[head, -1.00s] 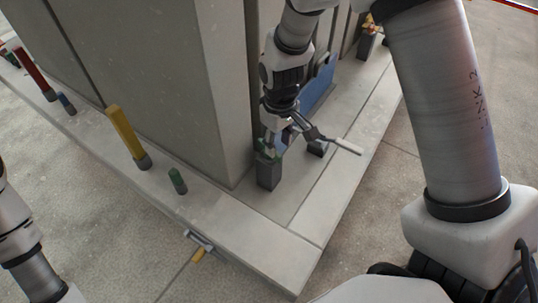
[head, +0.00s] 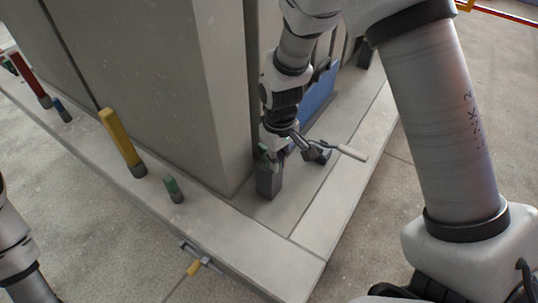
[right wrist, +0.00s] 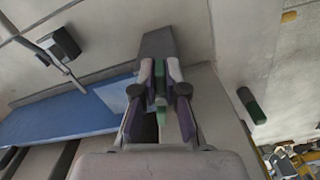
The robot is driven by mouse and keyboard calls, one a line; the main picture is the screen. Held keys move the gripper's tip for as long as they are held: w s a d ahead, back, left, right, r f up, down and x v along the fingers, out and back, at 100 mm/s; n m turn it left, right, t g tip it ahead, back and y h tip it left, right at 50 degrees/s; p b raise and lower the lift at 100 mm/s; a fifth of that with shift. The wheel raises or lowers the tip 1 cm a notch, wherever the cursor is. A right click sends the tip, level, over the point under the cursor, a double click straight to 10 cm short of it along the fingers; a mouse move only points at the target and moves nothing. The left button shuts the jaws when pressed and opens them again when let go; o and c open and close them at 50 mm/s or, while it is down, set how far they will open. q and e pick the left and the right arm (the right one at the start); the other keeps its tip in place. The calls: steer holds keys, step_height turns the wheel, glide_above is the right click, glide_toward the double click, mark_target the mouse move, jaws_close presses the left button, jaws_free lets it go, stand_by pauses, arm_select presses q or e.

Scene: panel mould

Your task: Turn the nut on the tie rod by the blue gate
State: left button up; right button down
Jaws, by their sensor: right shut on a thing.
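A dark grey block (head: 268,183) stands on the pale ledge by the corner of the concrete panel, in front of the blue gate (head: 319,97). A green piece (head: 261,150), which looks like the nut, is at its top. My right gripper (head: 272,153) is down at it from above, and its fingers hide much of it. In the right wrist view my two fingers (right wrist: 160,85) are shut on the green piece (right wrist: 161,101), with the grey block (right wrist: 158,44) beyond. The tie rod itself is hidden. My left gripper is out of view.
A lever with a pale handle (head: 352,153) stands close to the right of my right gripper. A yellow peg (head: 118,135), a short green peg (head: 173,188) and a red peg (head: 32,82) stand along the left ledge. The front ledge corner is clear.

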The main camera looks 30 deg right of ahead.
steer(key=shift+s+a+r+m+p, duration=0.1)
steer(key=shift+a+r+m+p, duration=0.15)
steer(key=shift+m+p, duration=0.35)
steer(key=shift+a+f+m, duration=0.15)
steer(key=shift+f+m, duration=0.15)
steer(key=shift+m, duration=0.6)
